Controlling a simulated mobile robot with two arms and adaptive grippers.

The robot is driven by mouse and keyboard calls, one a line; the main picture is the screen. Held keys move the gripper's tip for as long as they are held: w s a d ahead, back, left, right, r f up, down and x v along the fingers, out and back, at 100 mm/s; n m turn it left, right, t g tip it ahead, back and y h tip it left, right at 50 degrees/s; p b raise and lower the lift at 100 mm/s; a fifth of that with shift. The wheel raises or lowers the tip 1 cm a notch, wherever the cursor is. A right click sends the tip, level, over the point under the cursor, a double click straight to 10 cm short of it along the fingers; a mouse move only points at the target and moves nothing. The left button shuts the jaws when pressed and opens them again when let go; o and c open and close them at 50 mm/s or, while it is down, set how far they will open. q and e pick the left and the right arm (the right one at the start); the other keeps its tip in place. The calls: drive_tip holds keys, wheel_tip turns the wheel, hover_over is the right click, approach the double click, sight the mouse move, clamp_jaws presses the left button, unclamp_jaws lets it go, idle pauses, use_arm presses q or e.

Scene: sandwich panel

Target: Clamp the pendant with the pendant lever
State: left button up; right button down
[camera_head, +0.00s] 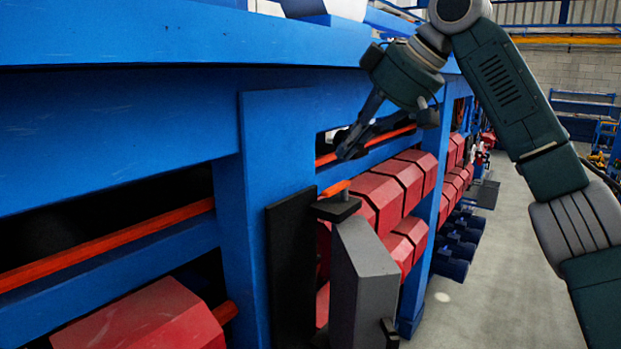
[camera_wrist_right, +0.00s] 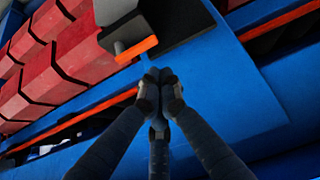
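The pendant, a grey upright box (camera_head: 362,285), stands beside a black plate (camera_head: 291,270) on the blue frame. The pendant lever has an orange handle (camera_head: 335,188) above a dark block at the top of the box. The orange handle also shows in the right wrist view (camera_wrist_right: 136,50), beside part of the grey box (camera_wrist_right: 115,12). My right gripper (camera_head: 348,148) is above the handle in the head view and apart from it. In the right wrist view its fingers (camera_wrist_right: 160,78) come together at the tips, with nothing seen between them. My left gripper is out of view.
A blue frame post (camera_head: 275,140) and a long upper beam (camera_head: 120,110) stand close to my right gripper. Red blocks (camera_head: 375,190) and an orange rail (camera_head: 110,243) lie within the frame. The floor (camera_head: 500,270) is open on the right.

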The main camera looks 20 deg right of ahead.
sight(326, 190)
drive_tip(key=p+x, duration=0.3)
drive_tip(key=x, duration=0.5)
drive_tip(key=shift+s+f, duration=0.1)
drive_tip(key=shift+a+f, duration=0.1)
drive_tip(key=shift+f, duration=0.2)
drive_tip(key=shift+w+a+f, duration=0.3)
drive_tip(key=shift+w+f, duration=0.1)
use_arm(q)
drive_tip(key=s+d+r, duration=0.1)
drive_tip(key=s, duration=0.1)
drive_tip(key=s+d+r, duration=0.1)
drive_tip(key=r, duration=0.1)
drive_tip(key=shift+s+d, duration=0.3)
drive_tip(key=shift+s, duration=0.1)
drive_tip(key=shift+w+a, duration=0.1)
